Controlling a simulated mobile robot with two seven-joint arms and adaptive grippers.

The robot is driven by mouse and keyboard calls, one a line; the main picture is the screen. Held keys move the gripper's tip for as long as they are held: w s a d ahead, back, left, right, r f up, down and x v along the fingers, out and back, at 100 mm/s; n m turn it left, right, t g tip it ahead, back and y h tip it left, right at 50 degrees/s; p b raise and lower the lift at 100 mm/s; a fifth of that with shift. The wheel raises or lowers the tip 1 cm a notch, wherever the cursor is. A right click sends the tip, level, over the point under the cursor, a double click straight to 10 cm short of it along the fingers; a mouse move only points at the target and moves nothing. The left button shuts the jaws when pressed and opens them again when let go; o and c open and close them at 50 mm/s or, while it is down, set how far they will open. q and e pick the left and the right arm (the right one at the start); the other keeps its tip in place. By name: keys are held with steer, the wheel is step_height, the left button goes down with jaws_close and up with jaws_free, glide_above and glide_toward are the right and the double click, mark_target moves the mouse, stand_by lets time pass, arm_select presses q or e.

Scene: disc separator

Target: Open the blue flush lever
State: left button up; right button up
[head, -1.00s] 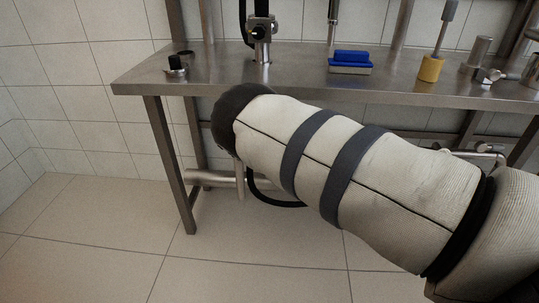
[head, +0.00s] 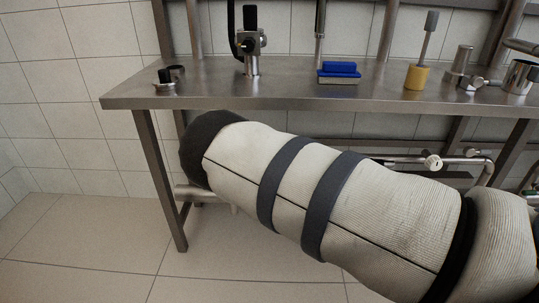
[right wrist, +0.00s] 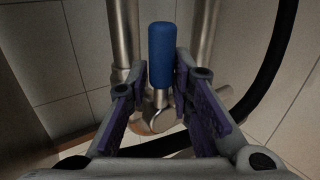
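The blue flush lever (right wrist: 161,55) stands upright in the right wrist view, a blue grip on a metal stem. The stem meets a metal pipe fitting (right wrist: 160,115) below. My right gripper (right wrist: 161,78) is open, with one purple-padded finger on each side of the lever's lower part. Gaps seem to show between the pads and the lever, so it is not clasped. In the head view my right arm reaches below the table's front edge, and its hand and the lever are hidden. My left gripper is not in view.
Vertical metal pipes (right wrist: 124,40) and a black hose (right wrist: 270,75) are close around the lever. A steel table (head: 215,90) stands above my right arm, carrying a blue-topped sponge (head: 339,70), a yellow-based tool (head: 416,76) and a black-handled faucet (head: 251,45). A pipe with a white knob (head: 432,162) runs underneath.

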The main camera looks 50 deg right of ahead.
steer(key=shift+o, duration=0.6)
steer(key=shift+a, duration=0.1)
steer(key=shift+s+a+r, duration=0.2)
steer(key=shift+a, duration=0.05)
steer(key=v, duration=1.1)
steer(key=shift+r, duration=0.1)
